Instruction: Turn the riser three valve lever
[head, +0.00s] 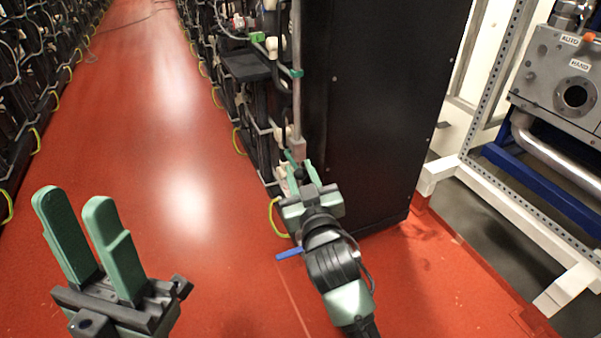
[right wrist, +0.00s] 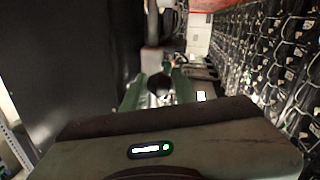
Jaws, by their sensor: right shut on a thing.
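A grey riser pipe (head: 297,100) runs down the left edge of a tall black cabinet to a grey block (head: 297,148). My right gripper (head: 300,168) is at the foot of this pipe, its fingers closed around a dark rounded part, which looks like the end of the valve lever. In the right wrist view, the dark rounded part (right wrist: 159,84) sits between the green fingers. The rest of the lever and the valve body are mostly hidden by the gripper. My left gripper (head: 75,202) is open and empty above the red floor at the lower left.
The tall black cabinet (head: 385,100) stands close right of my right gripper. A blue bar (head: 289,254) sticks out left beside my right arm. A white frame (head: 500,210) with metal equipment stands at right.

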